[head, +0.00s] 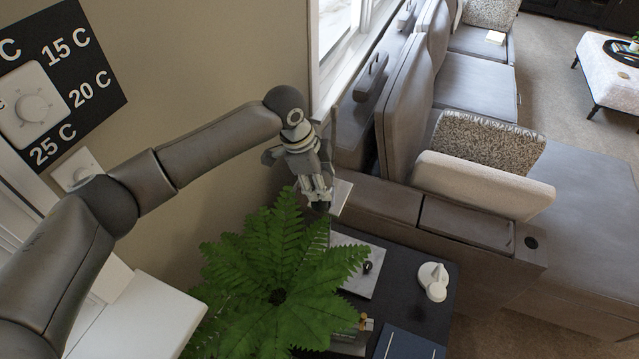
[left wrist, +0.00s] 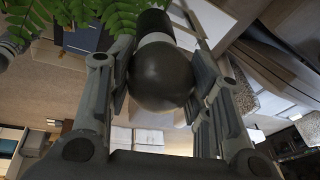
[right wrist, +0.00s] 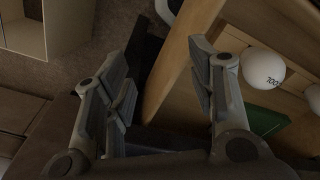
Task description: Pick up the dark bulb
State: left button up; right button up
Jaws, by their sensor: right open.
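The dark bulb (left wrist: 162,75) is a dark, round globe with a pale collar and a dark cylinder behind it. In the left wrist view it sits between the fingers of my left gripper (left wrist: 165,85), which are closed against its two sides. In the head view my left gripper (head: 318,198) is above the back edge of a black side table, beside the fern; the bulb is mostly hidden there by the fingers. My right gripper (right wrist: 165,95) is open, with nothing between its fingertips.
A green fern (head: 275,285) stands just below my left gripper. The black side table (head: 405,285) bears a white object (head: 433,281), a grey tray and a blue book (head: 408,345). A grey sofa (head: 470,225) is at right. In the right wrist view a white ball (right wrist: 262,68) is near a wooden shelf.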

pick_arm(q)
jog(key=shift+c, duration=1.4)
